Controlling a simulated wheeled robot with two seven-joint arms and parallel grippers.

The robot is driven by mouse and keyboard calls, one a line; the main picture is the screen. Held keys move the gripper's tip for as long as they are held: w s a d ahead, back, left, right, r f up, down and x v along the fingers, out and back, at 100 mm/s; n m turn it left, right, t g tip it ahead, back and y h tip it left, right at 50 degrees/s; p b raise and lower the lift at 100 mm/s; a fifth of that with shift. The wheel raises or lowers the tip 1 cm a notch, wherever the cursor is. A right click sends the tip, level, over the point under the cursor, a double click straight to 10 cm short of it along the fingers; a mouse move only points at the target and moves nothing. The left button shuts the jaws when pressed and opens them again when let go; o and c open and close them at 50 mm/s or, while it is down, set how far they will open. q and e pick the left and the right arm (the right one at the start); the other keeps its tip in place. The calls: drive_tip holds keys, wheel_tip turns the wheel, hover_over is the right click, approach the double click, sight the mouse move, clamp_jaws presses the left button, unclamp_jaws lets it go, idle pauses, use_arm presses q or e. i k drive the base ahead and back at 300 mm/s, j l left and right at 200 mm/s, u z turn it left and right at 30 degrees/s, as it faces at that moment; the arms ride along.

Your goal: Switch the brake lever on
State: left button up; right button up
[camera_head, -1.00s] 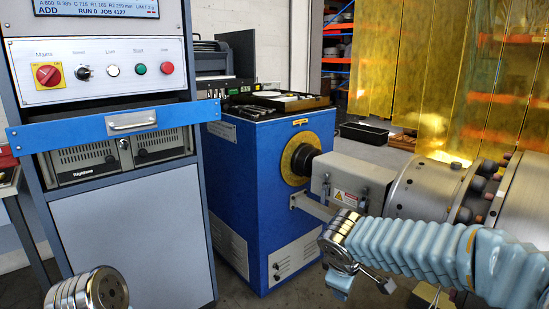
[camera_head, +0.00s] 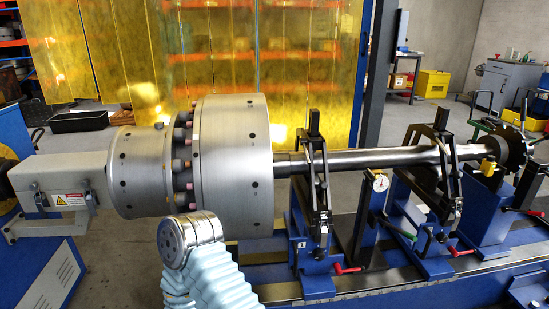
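No lever in view carries a readable brake label, so I cannot tell which is the brake lever. A red-handled lever (camera_head: 347,269) is low at the near rotor support. Another red-handled lever (camera_head: 461,252) is at the far support, and a third (camera_head: 537,213) is at the right end. My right arm (camera_head: 205,265) rises from the bottom, with a round metal joint and a pale blue sleeve. Its gripper fingers do not show. My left gripper is out of view.
A large steel rotor (camera_head: 232,160) with a long shaft (camera_head: 385,158) lies across black-topped blue supports (camera_head: 312,190). A grey drive housing (camera_head: 62,180) is at left. Yellow curtains (camera_head: 300,60) hang behind. Open floor lies beyond the shaft.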

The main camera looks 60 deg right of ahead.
sight(506, 208)
drive_tip(key=z, duration=3.55)
drive_tip(key=i+z, duration=0.2)
drive_tip(key=i, duration=0.45)
drive_tip(key=i+j+z, duration=0.25)
drive_tip(key=i, duration=0.35)
drive_tip(key=i+l, duration=0.05)
drive_tip(key=l, duration=0.05)
